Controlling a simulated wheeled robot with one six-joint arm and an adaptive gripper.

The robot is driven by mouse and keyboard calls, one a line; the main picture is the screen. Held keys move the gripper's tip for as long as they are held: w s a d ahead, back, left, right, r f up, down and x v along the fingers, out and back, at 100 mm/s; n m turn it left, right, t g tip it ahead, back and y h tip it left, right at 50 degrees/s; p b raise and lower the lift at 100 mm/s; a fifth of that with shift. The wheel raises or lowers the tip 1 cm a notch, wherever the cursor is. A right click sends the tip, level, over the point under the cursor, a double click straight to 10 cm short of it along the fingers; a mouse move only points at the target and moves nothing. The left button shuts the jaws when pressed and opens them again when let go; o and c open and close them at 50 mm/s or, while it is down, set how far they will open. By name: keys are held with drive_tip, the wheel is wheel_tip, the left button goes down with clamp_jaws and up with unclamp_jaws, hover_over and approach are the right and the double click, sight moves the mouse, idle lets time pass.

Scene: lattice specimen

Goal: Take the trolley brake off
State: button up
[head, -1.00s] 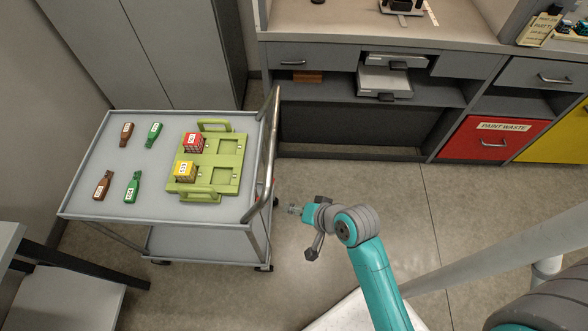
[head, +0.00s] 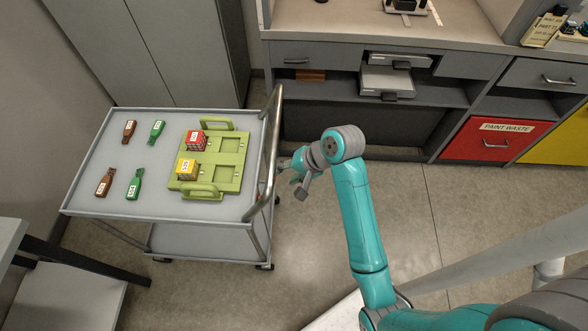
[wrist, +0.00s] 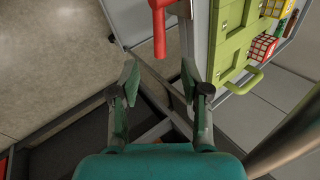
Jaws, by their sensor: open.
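The grey trolley (head: 88,160) stands at the left in the head view, its rail handle (head: 268,150) on its right side. A red lever (wrist: 158,28), likely the brake, shows at the top of the wrist view beside the trolley's edge. It lies beyond my fingertips and apart from them. My gripper (wrist: 158,80) is open with nothing between its fingers. In the head view my gripper (head: 288,168) is just right of the handle; whether it touches is unclear there. The lever is mostly hidden in the head view.
On the trolley top are a green tray (head: 228,172) with a red block (head: 196,140) and a yellow block (head: 187,169), and several small brown and green bottles. A workbench (head: 350,30) with drawers stands behind. Clear floor (head: 400,220) lies right of the trolley.

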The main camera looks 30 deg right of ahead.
drive_tip(key=x, duration=0.6)
drive_tip(key=shift+f, duration=0.25)
drive_tip(key=shift+w+a, duration=0.1)
clamp_jaws()
